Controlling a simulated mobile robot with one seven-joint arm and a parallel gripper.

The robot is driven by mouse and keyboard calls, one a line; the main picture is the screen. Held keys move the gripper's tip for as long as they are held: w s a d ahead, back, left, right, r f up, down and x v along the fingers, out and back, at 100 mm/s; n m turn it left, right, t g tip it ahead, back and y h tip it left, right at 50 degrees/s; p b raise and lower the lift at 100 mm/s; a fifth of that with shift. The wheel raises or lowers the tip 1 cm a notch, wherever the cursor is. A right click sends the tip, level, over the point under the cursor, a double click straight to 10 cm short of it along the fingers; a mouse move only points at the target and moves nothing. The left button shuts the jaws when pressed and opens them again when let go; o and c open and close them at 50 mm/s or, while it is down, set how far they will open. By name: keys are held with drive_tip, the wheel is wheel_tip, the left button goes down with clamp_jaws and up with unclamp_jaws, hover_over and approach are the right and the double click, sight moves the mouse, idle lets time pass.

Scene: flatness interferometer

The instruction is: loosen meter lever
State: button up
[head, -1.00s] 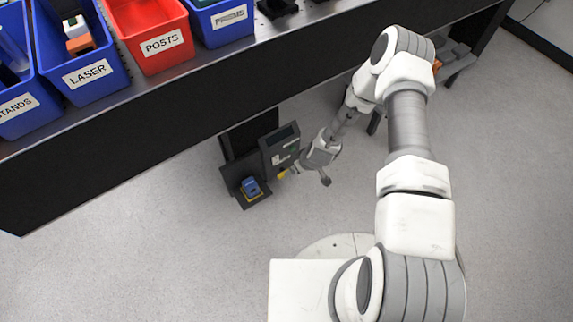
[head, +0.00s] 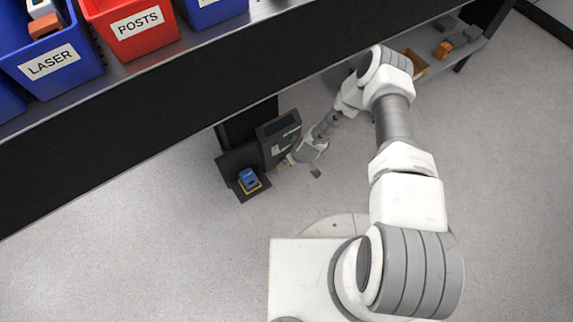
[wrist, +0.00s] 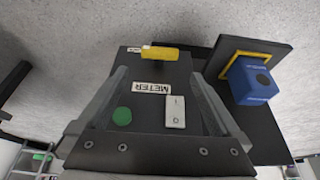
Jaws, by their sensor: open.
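The meter (head: 279,135) is a dark box under the bench in the head view. In the wrist view its dark face (wrist: 150,70) carries an upside-down METER label (wrist: 152,87), a green round button (wrist: 122,116) and a white rocker switch (wrist: 175,112). The yellow lever (wrist: 160,53) lies crosswise near the face's far end, beside a small label. My gripper (wrist: 160,74) is open and empty, its fingers spread to either side of the label, pointing toward the lever. The lever is just beyond the fingertips. In the head view my gripper (head: 290,159) is beside the meter's right side.
A blue block-like device (wrist: 252,80) stands on a dark plate with a yellow border, beside the meter; it also shows in the head view (head: 248,178). The black bench front (head: 130,150) overhangs above. Open grey floor (head: 130,250) lies in front.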

drive_tip(key=b+x, duration=0.3)
drive_tip(key=x, duration=0.6)
drive_tip(key=shift+w+f+b, duration=0.1)
drive_tip(key=shift+f+b, duration=0.1)
drive_tip(key=shift+b, duration=0.1)
drive_tip(key=shift+c, duration=0.3)
drive_tip(key=c, duration=1)
